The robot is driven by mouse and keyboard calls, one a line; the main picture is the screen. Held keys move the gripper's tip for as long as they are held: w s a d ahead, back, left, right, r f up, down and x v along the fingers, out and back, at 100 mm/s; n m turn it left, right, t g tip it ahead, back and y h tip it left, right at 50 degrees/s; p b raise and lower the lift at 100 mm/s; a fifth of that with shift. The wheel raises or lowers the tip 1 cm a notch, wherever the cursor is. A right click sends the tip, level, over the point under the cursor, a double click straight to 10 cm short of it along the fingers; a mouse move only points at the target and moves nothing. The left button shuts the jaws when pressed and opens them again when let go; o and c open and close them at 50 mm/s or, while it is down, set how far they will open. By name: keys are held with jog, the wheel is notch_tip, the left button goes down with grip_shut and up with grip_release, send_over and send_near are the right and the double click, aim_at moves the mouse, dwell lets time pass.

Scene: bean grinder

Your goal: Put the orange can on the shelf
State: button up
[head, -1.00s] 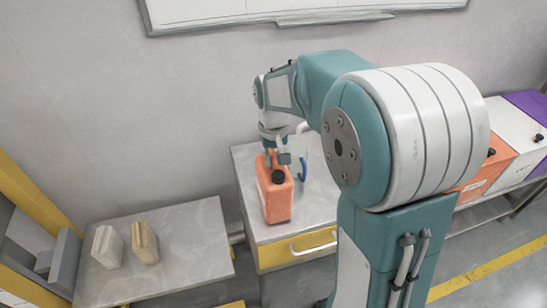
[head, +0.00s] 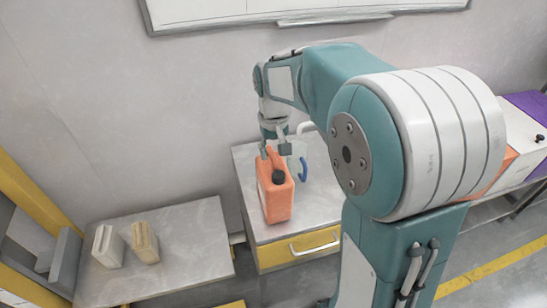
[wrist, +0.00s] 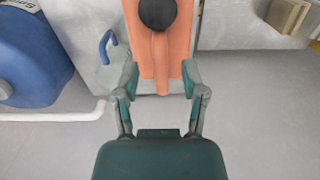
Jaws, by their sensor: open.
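The orange can (head: 276,197) stands upright on the grey top of a cabinet with a yellow drawer. It has a black cap and a top handle; it also shows at the top of the wrist view (wrist: 172,45). My gripper (head: 274,151) is open above the can's far end. In the wrist view my open fingers (wrist: 161,80) are at either side of the can's handle end, with visible gaps. A rack on the right (head: 515,200) holds orange, white and purple containers; I cannot tell whether this is the shelf.
A blue curved handle (head: 303,169) is right of the can. A low grey table (head: 195,225) at left holds two pale blocks (head: 107,247). A yellow-framed unit (head: 35,200) is at the left edge. A large blue object (wrist: 30,65) shows in the wrist view.

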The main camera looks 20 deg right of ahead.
notch_tip(320, 180, up, 10)
jog(key=f, duration=0.1)
jog(key=s+f+t, duration=0.1)
jog(key=s+t, duration=0.4)
jog(key=s, duration=1.6)
jog(key=shift+f+t, duration=0.3)
jog(key=shift+f, duration=0.05)
